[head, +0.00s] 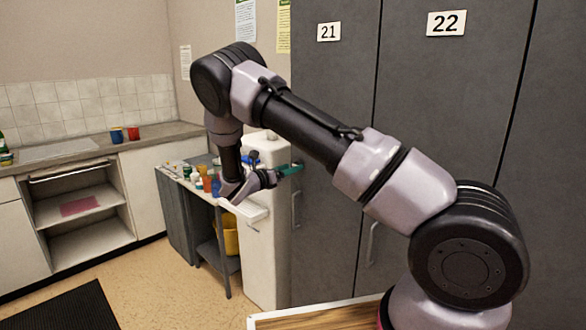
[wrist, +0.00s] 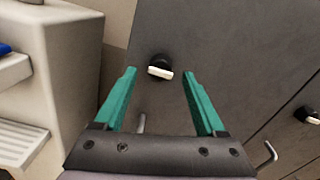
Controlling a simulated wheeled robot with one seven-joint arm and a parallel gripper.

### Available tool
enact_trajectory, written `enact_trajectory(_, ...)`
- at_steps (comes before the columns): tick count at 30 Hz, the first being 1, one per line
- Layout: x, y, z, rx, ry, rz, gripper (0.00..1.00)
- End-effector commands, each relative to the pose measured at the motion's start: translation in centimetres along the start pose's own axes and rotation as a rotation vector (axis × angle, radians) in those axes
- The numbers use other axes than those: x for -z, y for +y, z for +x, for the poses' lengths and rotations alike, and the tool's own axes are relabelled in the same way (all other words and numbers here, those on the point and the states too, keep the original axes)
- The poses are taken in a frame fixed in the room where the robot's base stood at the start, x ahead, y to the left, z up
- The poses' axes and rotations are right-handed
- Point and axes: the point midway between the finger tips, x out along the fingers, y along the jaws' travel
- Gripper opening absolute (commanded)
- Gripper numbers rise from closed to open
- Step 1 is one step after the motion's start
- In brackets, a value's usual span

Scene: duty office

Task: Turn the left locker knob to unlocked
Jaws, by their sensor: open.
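The left locker (head: 328,100), marked 21, is a tall dark grey door. Its knob (wrist: 160,66) shows in the wrist view as a black round base with a white bar lying nearly level, slightly lower at its right end. In the head view I cannot make this knob out near my gripper (head: 291,169). My gripper is open and empty in front of the left edge of locker 21. In the wrist view its green fingers (wrist: 159,73) stand apart either side of the knob, which appears between their tips without visible contact.
Locker 22 (head: 440,110) stands to the right, with its own knob (wrist: 310,116). Door handles (wrist: 141,123) sit lower on the doors. A white cabinet-like unit (head: 262,255) stands close left of the lockers. A cluttered side table (head: 185,180) is beyond it. Floor is open at the left.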

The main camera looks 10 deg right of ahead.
Motion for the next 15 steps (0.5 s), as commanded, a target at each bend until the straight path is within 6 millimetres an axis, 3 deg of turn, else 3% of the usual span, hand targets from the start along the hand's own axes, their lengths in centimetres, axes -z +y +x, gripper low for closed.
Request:
enact_trajectory(6,0.0,0.0,1.8,0.000,0.001,0.000,0.73)
enact_trajectory(14,0.0,0.0,2.0,-0.001,0.001,0.000,0.73)
enact_trajectory(15,0.0,0.0,2.0,-0.001,0.001,0.000,0.69)
